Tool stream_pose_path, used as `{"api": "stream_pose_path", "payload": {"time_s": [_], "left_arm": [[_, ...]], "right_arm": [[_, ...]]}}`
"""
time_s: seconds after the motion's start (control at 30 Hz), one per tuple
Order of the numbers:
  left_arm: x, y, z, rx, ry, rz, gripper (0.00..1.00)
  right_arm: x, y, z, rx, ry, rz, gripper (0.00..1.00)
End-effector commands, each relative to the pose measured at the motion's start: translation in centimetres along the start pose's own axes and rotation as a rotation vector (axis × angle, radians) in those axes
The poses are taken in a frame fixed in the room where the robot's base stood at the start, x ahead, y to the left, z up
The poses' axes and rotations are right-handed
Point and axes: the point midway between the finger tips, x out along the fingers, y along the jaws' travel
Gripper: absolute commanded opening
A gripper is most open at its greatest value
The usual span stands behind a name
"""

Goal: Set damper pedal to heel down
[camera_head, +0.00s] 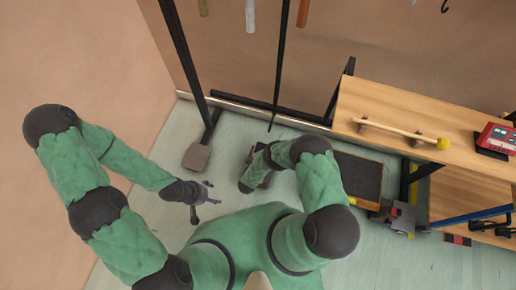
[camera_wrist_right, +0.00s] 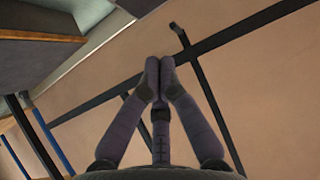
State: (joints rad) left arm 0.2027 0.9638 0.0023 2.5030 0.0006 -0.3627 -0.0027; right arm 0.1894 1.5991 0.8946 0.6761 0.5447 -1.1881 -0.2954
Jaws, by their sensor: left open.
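I cannot tell for sure which thing is the damper pedal. A dark, flat, tilted board (camera_head: 358,177) with a pale edge lies low by the bench, right of my right forearm; its heel or toe position is unclear. A small grey-brown block (camera_head: 197,157) sits on the floor at the foot of a black post. My left gripper (camera_head: 207,198) is open and empty above the floor, apart from both. My right gripper's fingertips (camera_wrist_right: 158,72) meet in the right wrist view, with nothing visible between them.
A wooden bench (camera_head: 400,92) at the right holds a yellow-tipped mallet (camera_head: 405,134) and a red device (camera_head: 496,138). A black frame (camera_head: 190,55) with hanging bars stands along the wall. Small hardware (camera_head: 398,217) lies beside the board.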

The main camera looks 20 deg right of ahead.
Motion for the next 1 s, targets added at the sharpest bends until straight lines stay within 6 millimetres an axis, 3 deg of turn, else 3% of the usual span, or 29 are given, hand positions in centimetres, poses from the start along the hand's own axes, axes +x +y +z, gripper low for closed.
{"api": "stream_pose_path", "payload": {"time_s": [0.57, 1.0], "left_arm": [[0.4, -0.1, 0.0, 0.000, -0.001, 0.000, 0.67], [3.8, -1.4, -0.1, 0.000, -0.001, 0.000, 0.67]], "right_arm": [[0.7, 0.2, 0.2, 0.003, 0.014, 0.011, 0.00], [8.1, 0.4, 0.4, 0.004, 0.015, 0.012, 0.00]]}}
